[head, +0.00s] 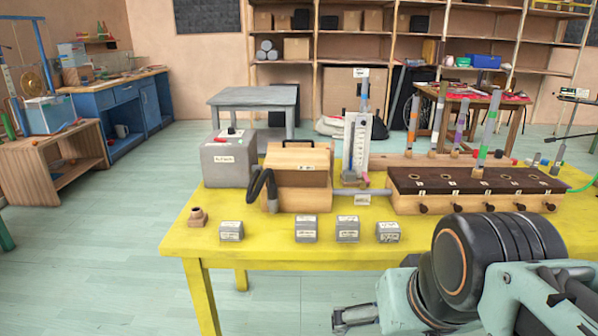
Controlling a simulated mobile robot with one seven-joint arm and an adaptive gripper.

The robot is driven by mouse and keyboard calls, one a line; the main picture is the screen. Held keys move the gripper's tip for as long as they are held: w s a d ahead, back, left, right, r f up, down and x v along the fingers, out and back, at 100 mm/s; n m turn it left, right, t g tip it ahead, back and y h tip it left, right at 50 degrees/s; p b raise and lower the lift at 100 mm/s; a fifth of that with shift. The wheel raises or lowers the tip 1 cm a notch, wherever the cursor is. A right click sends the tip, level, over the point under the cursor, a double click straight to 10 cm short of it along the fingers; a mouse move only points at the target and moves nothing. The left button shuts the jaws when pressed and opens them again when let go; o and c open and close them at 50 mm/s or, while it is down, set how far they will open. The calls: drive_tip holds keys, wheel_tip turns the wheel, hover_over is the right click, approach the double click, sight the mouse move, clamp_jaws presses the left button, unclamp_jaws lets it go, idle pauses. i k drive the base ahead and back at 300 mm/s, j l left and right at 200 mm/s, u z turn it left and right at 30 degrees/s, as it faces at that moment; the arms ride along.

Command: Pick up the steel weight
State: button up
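Several small grey metal-looking blocks with white labels stand in a row along the front of the yellow table (270,251). They are a left block (231,231), two middle blocks (306,229) (347,229) and a right block (388,232). The labels are too small to read, so I cannot tell which is the steel weight. My gripper (345,320) is low at the bottom of the picture, in front of the table and apart from the blocks. It points left, and I cannot make out the gap between its fingers.
Behind the blocks stand a grey box (228,160), a wooden box (298,178) with a black hose, a white gauge stand (356,145) and a dark-topped wooden pipe chest (475,185). A small brown fitting (197,217) sits at the left edge. Floor is clear left of the table.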

sight(229, 230)
drive_tip(key=i+j, duration=0.25)
drive_tip(key=j, duration=0.15)
drive_tip(key=i+j, duration=0.2)
drive_tip(key=j, duration=0.2)
drive_tip(key=i+j, duration=0.25)
drive_tip(key=j, duration=0.15)
drive_tip(key=i+j, duration=0.2)
drive_tip(key=j, duration=0.15)
drive_tip(key=z, duration=0.05)
